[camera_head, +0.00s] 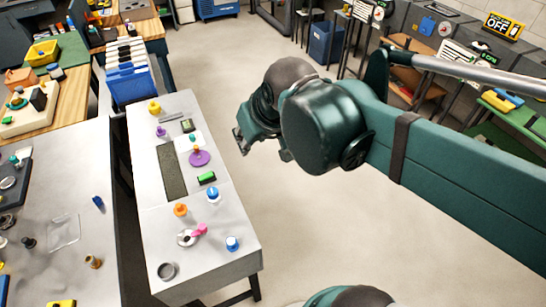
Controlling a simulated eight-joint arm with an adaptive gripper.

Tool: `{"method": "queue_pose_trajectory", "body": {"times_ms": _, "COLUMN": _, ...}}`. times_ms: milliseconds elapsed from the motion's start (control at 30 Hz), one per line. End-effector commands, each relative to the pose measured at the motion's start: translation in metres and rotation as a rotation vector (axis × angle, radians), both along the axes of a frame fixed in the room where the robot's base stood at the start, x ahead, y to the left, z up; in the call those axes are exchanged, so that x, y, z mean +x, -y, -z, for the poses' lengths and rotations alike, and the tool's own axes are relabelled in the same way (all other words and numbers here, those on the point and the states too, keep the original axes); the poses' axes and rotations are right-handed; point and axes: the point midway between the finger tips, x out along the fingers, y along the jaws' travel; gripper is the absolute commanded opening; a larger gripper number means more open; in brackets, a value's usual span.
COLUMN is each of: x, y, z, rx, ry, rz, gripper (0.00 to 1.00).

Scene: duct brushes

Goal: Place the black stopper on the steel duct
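A small dark peg-like piece (28,242) stands on the left metal table and looks like the black stopper, though it is too small to be sure. A short grey metal ring (167,271) lies at the near end of the middle table and may be the steel duct. Another grey ring (8,182) lies on a dark tray at the left edge. My gripper (240,141) hangs over the floor to the right of the middle table, well away from these pieces. I see nothing in it, but its finger gap is too small to read.
A blue file rack (130,82) stands behind. Open floor lies right.

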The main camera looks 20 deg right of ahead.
Motion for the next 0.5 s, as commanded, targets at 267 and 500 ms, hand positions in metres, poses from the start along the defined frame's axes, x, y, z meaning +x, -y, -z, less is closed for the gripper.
{"method": "queue_pose_trajectory", "body": {"times_ms": 267, "x": -0.04, "y": 0.027, "z": 0.029, "rx": 0.003, "ry": 0.038, "rz": 0.059, "gripper": 0.28}}
{"method": "queue_pose_trajectory", "body": {"times_ms": 500, "x": -0.051, "y": 0.034, "z": 0.039, "rx": 0.004, "ry": 0.05, "rz": 0.077, "gripper": 0.28}}
